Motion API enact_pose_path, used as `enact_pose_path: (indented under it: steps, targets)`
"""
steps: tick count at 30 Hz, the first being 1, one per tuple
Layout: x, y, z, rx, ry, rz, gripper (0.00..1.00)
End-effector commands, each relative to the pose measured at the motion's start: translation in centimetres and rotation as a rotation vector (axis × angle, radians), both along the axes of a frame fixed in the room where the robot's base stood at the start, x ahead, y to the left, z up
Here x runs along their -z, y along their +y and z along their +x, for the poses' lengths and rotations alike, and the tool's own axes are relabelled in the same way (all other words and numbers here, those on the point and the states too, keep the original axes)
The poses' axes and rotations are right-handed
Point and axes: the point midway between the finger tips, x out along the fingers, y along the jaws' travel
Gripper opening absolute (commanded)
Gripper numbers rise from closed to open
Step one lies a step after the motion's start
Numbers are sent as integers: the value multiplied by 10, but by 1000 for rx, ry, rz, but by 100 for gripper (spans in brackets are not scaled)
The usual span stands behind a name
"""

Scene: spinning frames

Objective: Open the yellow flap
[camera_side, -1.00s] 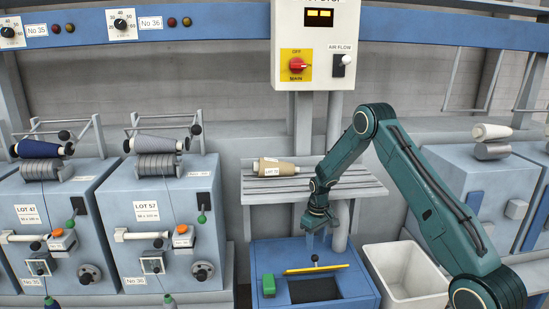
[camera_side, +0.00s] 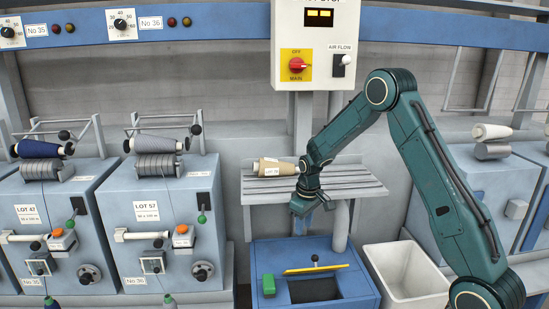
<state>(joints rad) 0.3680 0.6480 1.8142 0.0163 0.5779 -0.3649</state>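The yellow flap (camera_side: 316,269) shows as a thin yellow strip along the back edge of a dark opening (camera_side: 314,290) in the top of the blue box (camera_side: 258,260). It is seen nearly edge-on, and the dark opening lies in front of it. A small dark knob (camera_side: 315,258) stands just behind the strip. My gripper (camera_side: 302,228) points down above the back of the box, a little left of the knob and clear of the flap. Its fingers are small and overlap in this view, so their gap cannot be made out.
Behind my gripper is a slatted grey shelf (camera_side: 350,186) with a tan yarn cone (camera_side: 275,167). A white bin (camera_side: 405,275) stands right of the box. Blue winding units (camera_side: 165,215) stand to the left.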

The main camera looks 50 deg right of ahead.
Motion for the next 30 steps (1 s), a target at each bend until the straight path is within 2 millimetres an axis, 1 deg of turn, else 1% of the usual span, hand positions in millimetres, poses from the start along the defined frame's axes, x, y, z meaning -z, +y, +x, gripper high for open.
enact_pose_path:
  steps: [1,3,8,9,15,20,24,30]
  targets:
    - [-16,7,-1,-3,-15,-4,33]
    - [-34,15,-5,-3,-30,-7,33]
    - [-74,35,-18,-4,-65,-12,33]
    - [-83,41,-21,-4,-73,-13,33]
    - [-126,66,-44,-7,-116,-16,33]
    - [-155,85,-65,-9,-151,-16,33]
    - [-178,101,-86,-11,-182,-15,33]
    - [-204,122,-120,-13,-225,-11,33]
